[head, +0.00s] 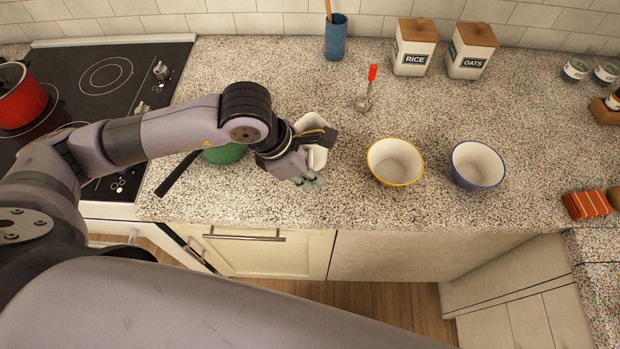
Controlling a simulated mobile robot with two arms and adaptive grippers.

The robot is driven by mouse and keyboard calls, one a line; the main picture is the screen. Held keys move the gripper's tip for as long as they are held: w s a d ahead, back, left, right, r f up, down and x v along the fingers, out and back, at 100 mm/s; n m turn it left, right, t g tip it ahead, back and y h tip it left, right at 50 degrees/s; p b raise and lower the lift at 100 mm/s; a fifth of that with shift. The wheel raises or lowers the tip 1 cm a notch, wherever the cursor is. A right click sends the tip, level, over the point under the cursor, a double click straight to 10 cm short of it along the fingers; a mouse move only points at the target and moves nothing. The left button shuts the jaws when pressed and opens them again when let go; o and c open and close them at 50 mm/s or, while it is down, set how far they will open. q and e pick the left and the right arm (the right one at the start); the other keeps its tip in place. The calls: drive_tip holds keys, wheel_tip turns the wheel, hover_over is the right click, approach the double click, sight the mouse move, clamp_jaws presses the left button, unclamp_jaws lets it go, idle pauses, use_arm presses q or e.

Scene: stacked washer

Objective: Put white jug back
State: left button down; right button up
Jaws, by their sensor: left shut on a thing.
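The white jug (318,156) is on or just above the speckled countertop, left of the two bowls. My left gripper (318,160) is shut on the white jug, and its wrist and fingers cover part of it. I cannot tell whether the jug's base touches the counter. My right gripper is not in the head view.
A yellow-rimmed bowl (396,162) and a blue-rimmed bowl (477,165) stand to the right. A green pan (224,154) lies partly under my left arm.

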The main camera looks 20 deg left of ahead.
use_arm(q)
wheel_tip(320, 180, down, 3)
drive_tip(key=shift+r, duration=0.15)
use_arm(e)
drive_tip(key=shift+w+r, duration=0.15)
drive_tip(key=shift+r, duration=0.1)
use_arm(q)
drive_tip(key=c, duration=1.8)
unclamp_jaws()
drive_tip(key=shift+o, duration=0.2)
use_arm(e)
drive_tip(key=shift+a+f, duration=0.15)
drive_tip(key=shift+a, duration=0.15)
